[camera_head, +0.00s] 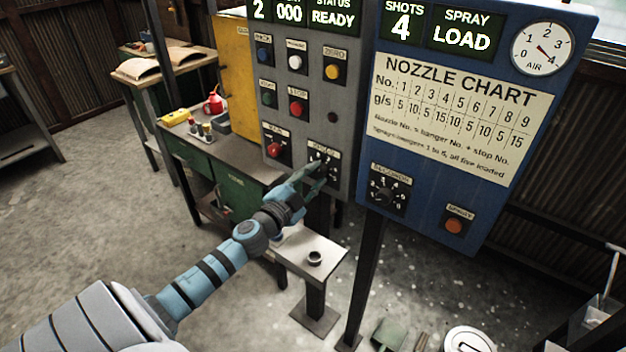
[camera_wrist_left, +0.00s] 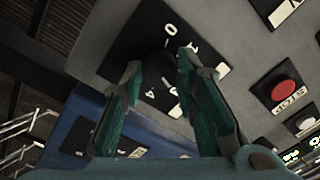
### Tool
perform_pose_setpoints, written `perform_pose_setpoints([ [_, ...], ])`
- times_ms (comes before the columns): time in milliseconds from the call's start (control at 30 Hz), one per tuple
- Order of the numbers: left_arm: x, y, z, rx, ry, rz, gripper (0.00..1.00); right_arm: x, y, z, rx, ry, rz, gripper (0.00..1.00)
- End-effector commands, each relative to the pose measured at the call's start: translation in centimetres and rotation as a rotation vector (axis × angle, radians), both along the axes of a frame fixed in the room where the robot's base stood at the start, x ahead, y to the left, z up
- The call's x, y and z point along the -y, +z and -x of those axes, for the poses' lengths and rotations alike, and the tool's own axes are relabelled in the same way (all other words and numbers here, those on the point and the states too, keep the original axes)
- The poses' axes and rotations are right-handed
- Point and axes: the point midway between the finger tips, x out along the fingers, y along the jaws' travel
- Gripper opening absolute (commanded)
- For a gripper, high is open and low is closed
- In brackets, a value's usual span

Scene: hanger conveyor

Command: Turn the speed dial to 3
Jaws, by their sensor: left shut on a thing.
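The dial (camera_head: 326,156) sits on a black square plate at the lower right of the grey control panel, under a small label I cannot read surely. My left gripper (camera_head: 314,176) reaches up to it from below and is shut on its knob, covering part of it. In the left wrist view the dark knob (camera_wrist_left: 157,62) lies between the fingertips of my left gripper (camera_wrist_left: 162,68), with white numbers around it, a 0 among them. Which number the pointer faces cannot be told. My right gripper is not in view.
The blue panel (camera_head: 480,212) stands close on the right, with its own dial (camera_head: 385,195) and an orange button (camera_head: 454,226). Push buttons such as a red one (camera_head: 297,107) lie above the gripped dial. A small white-topped stand (camera_head: 318,243) is below the arm.

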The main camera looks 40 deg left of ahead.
Motion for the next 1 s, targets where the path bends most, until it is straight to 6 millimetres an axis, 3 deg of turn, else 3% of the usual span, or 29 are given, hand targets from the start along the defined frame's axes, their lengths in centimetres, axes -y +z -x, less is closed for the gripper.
perform_pose_setpoints([
  [700, -0.01, -0.11, 0.05, -0.004, -0.001, -0.095, 0.00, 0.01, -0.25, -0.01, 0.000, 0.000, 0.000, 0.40],
  [733, -0.02, -0.12, 0.05, -0.004, -0.001, -0.095, 0.31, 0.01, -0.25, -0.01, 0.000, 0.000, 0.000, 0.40],
  [800, -0.01, -0.11, 0.05, -0.004, -0.001, -0.095, 0.42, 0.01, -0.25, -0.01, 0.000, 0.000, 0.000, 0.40],
  [867, -0.01, -0.09, 0.04, -0.004, -0.001, -0.095, 0.48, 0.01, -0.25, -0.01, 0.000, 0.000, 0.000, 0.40],
  [1000, -0.02, -0.06, 0.03, -0.003, 0.000, -0.095, 0.48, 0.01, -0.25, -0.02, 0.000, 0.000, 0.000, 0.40],
])
